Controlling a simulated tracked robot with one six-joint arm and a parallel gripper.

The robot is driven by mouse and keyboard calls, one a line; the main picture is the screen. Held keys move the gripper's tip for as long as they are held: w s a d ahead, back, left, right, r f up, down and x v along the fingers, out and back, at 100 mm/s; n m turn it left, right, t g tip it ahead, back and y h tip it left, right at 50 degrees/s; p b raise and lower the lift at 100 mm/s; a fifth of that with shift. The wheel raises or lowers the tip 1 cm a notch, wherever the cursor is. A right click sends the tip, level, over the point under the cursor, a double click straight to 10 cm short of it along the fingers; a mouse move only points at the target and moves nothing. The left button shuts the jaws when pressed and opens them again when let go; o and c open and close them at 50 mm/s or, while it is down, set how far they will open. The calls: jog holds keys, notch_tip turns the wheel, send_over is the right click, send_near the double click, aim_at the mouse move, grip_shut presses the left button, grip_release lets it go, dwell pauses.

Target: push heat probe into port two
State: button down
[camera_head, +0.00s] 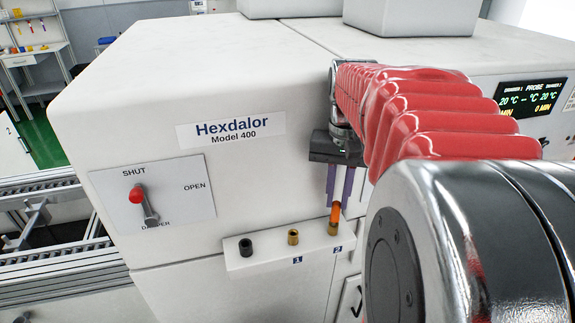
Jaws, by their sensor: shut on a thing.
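The heat probe (335,213) shows as a short orange piece between the tips of my gripper (338,203). My gripper points down, and its two purple fingers are shut on the probe. The probe's lower end is at the brass port two (333,229), above the label 2 on the white ledge. I cannot tell how deep it sits in the port. Brass port one (293,238) is to the left, above the label 1, and looks empty. My red-sleeved arm covers the area to the right.
A black fitting (245,247) is at the ledge's left end. The white Hexdalor machine (225,85) rises behind the ledge. A red-knobbed damper lever (145,205) is on its left panel. The display (530,97) shows dashes under PROBE. A conveyor (50,245) runs at far left.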

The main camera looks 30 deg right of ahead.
aim_at(337, 204)
jog(key=shift+f, duration=0.7)
jog(key=c, duration=1.6)
grip_release()
jog(key=shift+r, duration=0.1)
notch_tip(337, 204, up, 14)
jog(key=shift+f, duration=0.25)
jog(key=s+a+f+n+t, duration=0.1)
jog(key=a+f+n+t, duration=0.1)
jog(key=a+f, duration=0.3)
jog(key=s+a+f+n+t, duration=0.1)
jog(key=a+f+n, duration=0.3)
jog(key=a, duration=0.6)
jog(key=s+a+f+n+t, duration=0.2)
jog(key=a+f+n, duration=0.1)
jog(key=a+f, duration=0.3)
jog(key=shift+a+t, duration=0.3)
jog(key=shift+a, duration=0.5)
